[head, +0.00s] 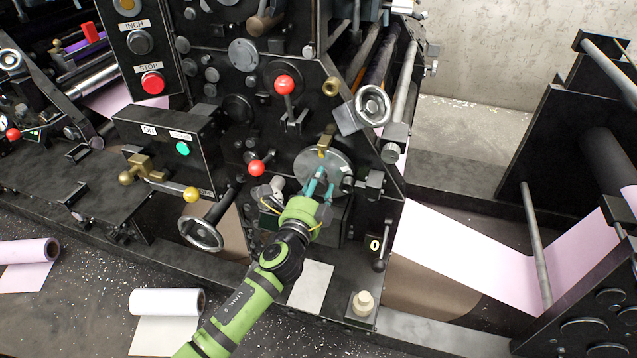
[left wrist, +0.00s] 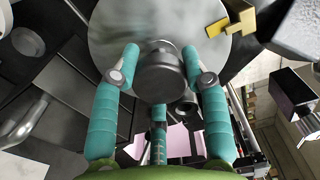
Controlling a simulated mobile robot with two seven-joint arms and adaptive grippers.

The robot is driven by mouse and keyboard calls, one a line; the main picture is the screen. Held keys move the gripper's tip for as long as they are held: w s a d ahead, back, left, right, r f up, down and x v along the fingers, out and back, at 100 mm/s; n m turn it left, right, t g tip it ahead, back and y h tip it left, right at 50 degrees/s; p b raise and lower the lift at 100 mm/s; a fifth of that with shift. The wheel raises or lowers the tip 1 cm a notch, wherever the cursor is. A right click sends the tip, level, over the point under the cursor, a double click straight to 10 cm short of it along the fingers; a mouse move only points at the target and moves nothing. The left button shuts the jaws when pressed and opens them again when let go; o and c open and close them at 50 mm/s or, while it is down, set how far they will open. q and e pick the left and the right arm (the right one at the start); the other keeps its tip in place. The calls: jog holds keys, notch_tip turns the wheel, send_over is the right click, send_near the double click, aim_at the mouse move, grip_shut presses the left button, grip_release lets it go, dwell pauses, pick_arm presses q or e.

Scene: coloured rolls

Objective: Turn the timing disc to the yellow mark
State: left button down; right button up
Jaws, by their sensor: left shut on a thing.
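The timing disc (head: 308,162) is a grey round plate on the press front in the head view. It fills the top of the left wrist view (left wrist: 108,24). A dark round knob (left wrist: 165,76) stands out from its face. A yellow-gold pointer piece (left wrist: 233,17) sits at the disc's rim, and it shows at the disc's top in the head view (head: 325,146). My left gripper (head: 321,177) has its teal fingers on either side of the knob, shut on it. My fingers hide part of the disc in the head view. My right gripper is not in view.
Another handwheel (head: 201,228) is at lower left. A control box (head: 172,150) with a green button is to the left. Pink paper web (head: 470,255) runs at right.

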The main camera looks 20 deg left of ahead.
pick_arm(q)
jog(key=shift+a+m, duration=0.25)
jog(key=shift+m, duration=0.25)
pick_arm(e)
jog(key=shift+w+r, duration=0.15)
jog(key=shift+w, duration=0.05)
pick_arm(q)
jog(key=c, duration=0.6)
grip_release()
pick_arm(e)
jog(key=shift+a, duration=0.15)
pick_arm(q)
jog(key=shift+d, duration=0.1)
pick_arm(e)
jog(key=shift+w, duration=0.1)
pick_arm(q)
jog(key=shift+s, duration=0.35)
jog(key=s, duration=1.1)
jog(key=shift+s+a, duration=0.15)
jog(key=shift+a, duration=0.15)
